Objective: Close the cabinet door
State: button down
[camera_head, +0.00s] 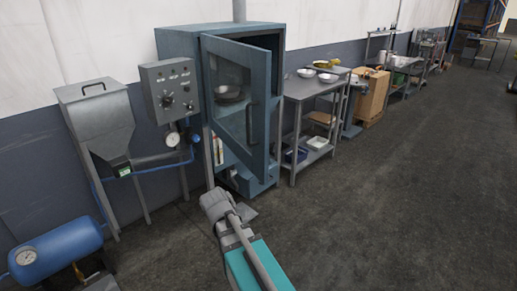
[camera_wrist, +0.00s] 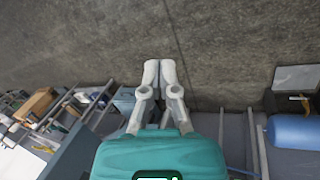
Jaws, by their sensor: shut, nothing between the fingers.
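The blue-grey cabinet (camera_head: 178,42) stands against the wall in the head view. Its glass-panelled door (camera_head: 262,150) is partly open, hinged on the left, with its free edge swung out to the right. A dark gap shows behind the door at the upper right. A dark vertical handle (camera_head: 249,122) is near the free edge. A round pan (camera_head: 229,93) shows through the glass. My gripper (camera_wrist: 160,68) is shut and empty in the wrist view, fingertips together over the floor. In the head view, my arm is below the door, apart from it.
A grey metal table (camera_head: 296,92) with bowls stands right of the cabinet. A control box (camera_head: 172,90) and a metal hopper (camera_head: 97,110) are on its left. A blue tank (camera_head: 55,250) is at lower left. The floor (camera_head: 400,200) on the right is clear.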

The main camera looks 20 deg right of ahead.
aim_at(264, 146)
jog(key=w+d+r+h, duration=0.2)
jog(key=w+r+h, duration=0.5)
jog(key=w+r, duration=0.2)
jog(key=w+d+r+t+h, duration=0.1)
jog(key=w+d+r+h, duration=0.1)
jog(key=w+r+h, duration=0.5)
jog(key=w+r, duration=0.2)
jog(key=w, duration=0.2)
jog(key=shift+d+r+n+t, duration=0.15)
jog(key=shift+d+n+t, duration=0.15)
jog(key=shift+d+n, duration=0.1)
jog(key=d, duration=0.9)
jog(key=w+d, duration=0.1)
jog(key=d, duration=0.4)
jog(key=shift+w+d, duration=0.1)
